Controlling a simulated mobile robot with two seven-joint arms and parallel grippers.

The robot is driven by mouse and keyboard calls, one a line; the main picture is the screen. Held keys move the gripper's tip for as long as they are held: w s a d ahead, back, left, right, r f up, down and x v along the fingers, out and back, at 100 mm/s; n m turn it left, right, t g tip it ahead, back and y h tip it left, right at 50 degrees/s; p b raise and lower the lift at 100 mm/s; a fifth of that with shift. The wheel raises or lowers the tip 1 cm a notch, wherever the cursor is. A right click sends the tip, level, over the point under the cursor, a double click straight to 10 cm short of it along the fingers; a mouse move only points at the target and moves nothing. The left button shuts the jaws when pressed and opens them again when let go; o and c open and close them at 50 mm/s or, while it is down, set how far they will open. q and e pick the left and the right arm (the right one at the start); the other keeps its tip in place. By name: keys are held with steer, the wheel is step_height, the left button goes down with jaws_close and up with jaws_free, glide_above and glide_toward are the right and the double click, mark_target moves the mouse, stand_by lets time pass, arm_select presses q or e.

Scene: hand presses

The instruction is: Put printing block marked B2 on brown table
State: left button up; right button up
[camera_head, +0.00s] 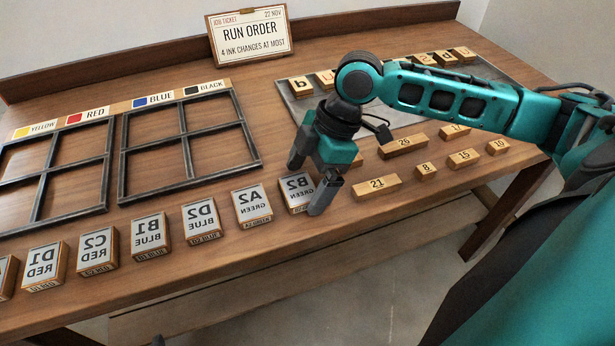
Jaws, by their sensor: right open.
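The printing block marked B2 GREEN (295,190) stands on the brown table (290,75) near its front edge, at the right end of a row of similar blocks. Its lettering reads mirrored. My right gripper (307,188) is open, pointing down at the B2 block. One finger is at its right front side and the other shows behind it. The gripper partly hides the block's right side, and I cannot tell whether the fingers touch it.
The A2 block (252,206) stands just left of B2, with more blocks further left. Black frames (188,155) lie behind the row. Numbered wooden pieces (377,186) lie to the right. A grey tray (297,108) with letter blocks and a RUN ORDER sign (250,38) are further back.

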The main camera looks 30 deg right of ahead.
arm_select(q)
steer(key=a+r+p, duration=0.1)
steer(key=p, duration=0.1)
steer(key=shift+s+p, duration=0.35)
steer(key=shift+s, duration=0.05)
arm_select(e)
steer(key=v, duration=1.2)
steer(key=shift+f, duration=0.15)
